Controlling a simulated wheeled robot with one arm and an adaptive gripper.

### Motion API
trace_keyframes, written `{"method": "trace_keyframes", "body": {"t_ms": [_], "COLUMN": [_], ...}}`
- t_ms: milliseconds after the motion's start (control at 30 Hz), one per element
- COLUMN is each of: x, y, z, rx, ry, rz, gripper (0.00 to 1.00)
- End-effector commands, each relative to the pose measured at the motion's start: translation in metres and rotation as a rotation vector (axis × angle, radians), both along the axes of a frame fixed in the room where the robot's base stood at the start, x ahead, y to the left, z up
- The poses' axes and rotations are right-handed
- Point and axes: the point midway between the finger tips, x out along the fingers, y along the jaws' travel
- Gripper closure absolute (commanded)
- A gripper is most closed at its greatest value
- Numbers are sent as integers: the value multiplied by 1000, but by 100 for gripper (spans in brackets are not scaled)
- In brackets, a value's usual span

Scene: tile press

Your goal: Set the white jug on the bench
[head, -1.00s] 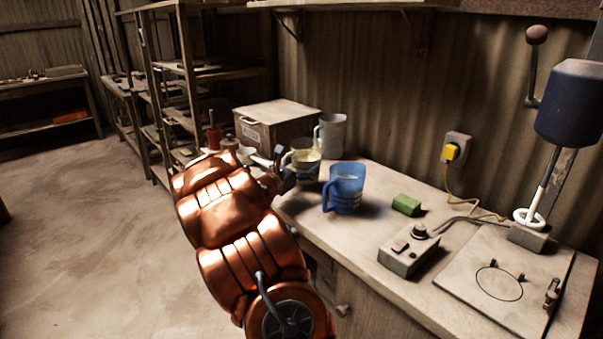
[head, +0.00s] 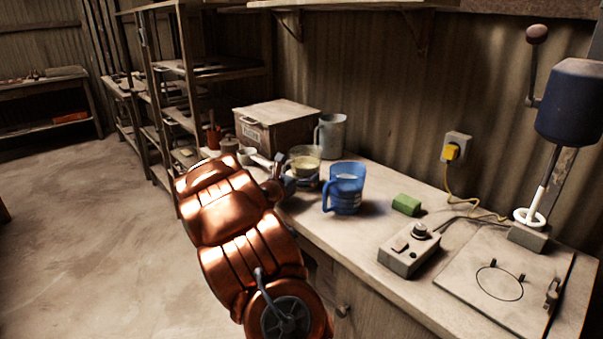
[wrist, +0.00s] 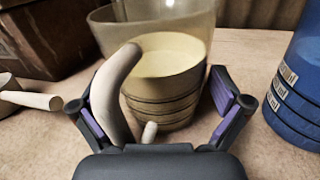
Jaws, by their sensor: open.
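A pale cream-white jug (wrist: 168,85) with ridged sides and a curved handle stands on the bench (head: 385,220), its handle towards me in the wrist view. It also shows in the head view (head: 305,164), partly covered by my arm's end. My gripper (wrist: 165,100) is open. Its left finger is left of the handle and its right finger is by the jug's right side. The handle is between them, with a gap to the right finger. I cannot tell whether the left finger touches the handle.
A blue jug (head: 345,188) stands close on the right, a grey jug (head: 331,136) behind, and a lidded box (head: 277,126) at back left. A green block (head: 406,204) and control box (head: 408,252) lie further right.

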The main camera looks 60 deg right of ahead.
Motion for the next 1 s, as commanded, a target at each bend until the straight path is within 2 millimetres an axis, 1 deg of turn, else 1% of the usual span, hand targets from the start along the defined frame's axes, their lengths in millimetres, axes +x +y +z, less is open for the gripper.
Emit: {"method": "trace_keyframes", "body": {"t_ms": [67, 167, 267, 500, 700, 833, 1000], "x": [0, 2, 2, 3, 2, 2, 1], "y": [0, 12, 28, 74, 103, 114, 120], "z": [4, 3, 3, 2, 2, 2, 2], "rx": [1, -1, -1, 0, 1, 0, 0], "ry": [-1, 0, 0, 1, 1, 1, 0], "rz": [0, 5, 5, 5, 4, 2, 0], "gripper": [0, 0, 0, 0, 0, 0, 0]}}
